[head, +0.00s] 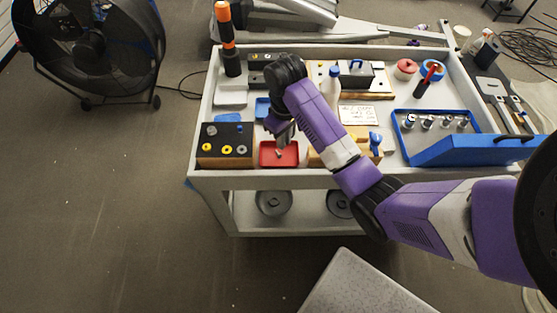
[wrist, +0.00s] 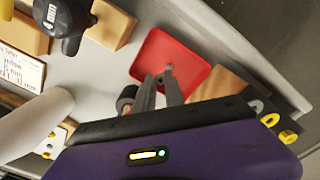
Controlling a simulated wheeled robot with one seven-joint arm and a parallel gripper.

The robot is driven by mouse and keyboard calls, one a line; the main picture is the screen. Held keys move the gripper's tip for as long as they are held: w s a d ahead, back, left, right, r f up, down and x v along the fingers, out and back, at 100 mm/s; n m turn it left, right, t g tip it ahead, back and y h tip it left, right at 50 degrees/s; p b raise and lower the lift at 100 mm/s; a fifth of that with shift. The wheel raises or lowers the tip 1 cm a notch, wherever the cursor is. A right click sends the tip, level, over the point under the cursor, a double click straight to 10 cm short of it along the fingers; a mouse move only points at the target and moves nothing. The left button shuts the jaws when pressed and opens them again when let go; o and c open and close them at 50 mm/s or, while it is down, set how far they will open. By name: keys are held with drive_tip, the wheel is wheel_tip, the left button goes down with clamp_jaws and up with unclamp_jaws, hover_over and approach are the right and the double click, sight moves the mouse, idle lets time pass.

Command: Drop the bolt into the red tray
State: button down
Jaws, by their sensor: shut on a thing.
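The red tray (head: 291,160) lies at the front edge of the cart top; it also shows in the wrist view (wrist: 190,52). My gripper (head: 279,146) points down over the tray, with its fingers in front of the tray in the wrist view (wrist: 162,82). The fingers are shut on the bolt (wrist: 169,67), a small grey piece at the fingertips. The bolt shows faintly against the red tray floor in the head view (head: 278,154). Its exact height above the tray floor is hard to tell.
A wooden block with a black top and yellow and white rings (head: 225,146) stands left of the tray. Another wooden block (head: 322,158) is on its right. A blue tray with several metal pieces (head: 470,152) is at the right. A fan (head: 90,45) stands left of the cart.

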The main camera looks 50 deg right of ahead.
drive_tip(key=shift+f+b, duration=0.45)
drive_tip(key=shift+f, duration=0.3)
drive_tip(key=c, duration=1.3)
unclamp_jaws()
drive_tip(key=shift+c, duration=0.2)
drive_tip(key=shift+r, duration=0.2)
wheel_tip(320, 180, up, 8)
drive_tip(key=p, duration=0.5)
drive_tip(key=shift+f, duration=0.2)
